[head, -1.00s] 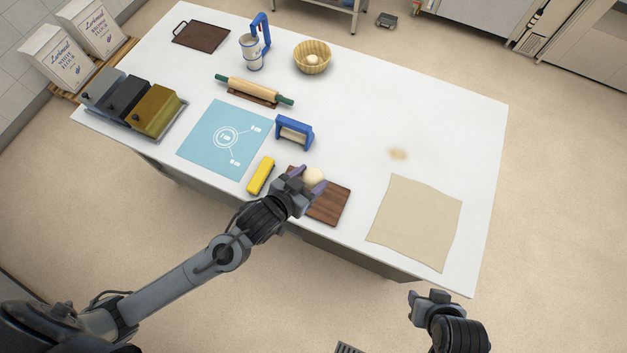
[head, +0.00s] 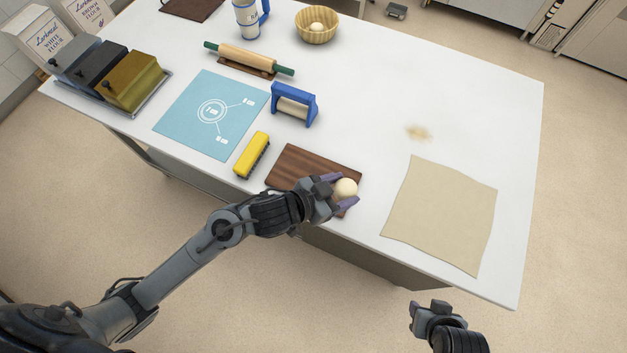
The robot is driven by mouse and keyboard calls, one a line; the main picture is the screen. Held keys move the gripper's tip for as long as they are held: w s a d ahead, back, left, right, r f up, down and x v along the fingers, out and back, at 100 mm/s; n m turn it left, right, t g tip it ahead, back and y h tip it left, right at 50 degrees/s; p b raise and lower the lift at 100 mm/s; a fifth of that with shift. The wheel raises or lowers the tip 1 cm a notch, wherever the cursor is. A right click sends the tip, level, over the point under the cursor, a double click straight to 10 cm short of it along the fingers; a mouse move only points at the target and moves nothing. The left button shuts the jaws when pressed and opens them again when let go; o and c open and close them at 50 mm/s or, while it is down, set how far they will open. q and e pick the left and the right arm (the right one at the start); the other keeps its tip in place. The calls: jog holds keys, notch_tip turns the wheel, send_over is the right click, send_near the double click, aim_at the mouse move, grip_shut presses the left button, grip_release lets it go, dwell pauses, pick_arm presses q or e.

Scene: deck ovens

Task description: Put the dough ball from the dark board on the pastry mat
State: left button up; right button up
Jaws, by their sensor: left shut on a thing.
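The pale dough ball (head: 346,189) is between the purple fingers of my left gripper (head: 340,190), which is shut on it. They show over the right front end of the dark wooden board (head: 300,160); how high the ball is above the board I cannot tell. The board lies near the table's front edge. The blue mat (head: 195,125) with white markings, which looks like the pastry mat, lies flat to the left of the board. My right gripper (head: 428,308) is off the table at the lower right, empty as far as I see; its fingers are unclear.
A rolling pin (head: 248,59) lies behind the mat. Lidded tins (head: 128,88) stand left. A beige cloth (head: 440,215) lies right. The table's back right is mostly clear.

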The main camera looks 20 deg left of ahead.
pick_arm(q)
jog(key=shift+f, duration=0.1)
dwell(0.3)
jog(key=w+a+f, duration=0.2)
jog(key=a, duration=0.1)
jog(key=w+a+f, duration=0.1)
jog(key=a+f, duration=0.1)
jog(key=a, duration=0.2)
jog(key=w+a+f, duration=0.2)
jog(key=a+f, duration=0.1)
jog(key=shift+w+a, duration=0.15)
jog(key=shift+w, duration=0.15)
jog(key=shift+f, duration=1.8)
jog(key=shift+f, duration=0.1)
jog(key=shift+f, duration=0.1)
jog(key=o, duration=1.1)
jog(key=shift+c, duration=0.2)
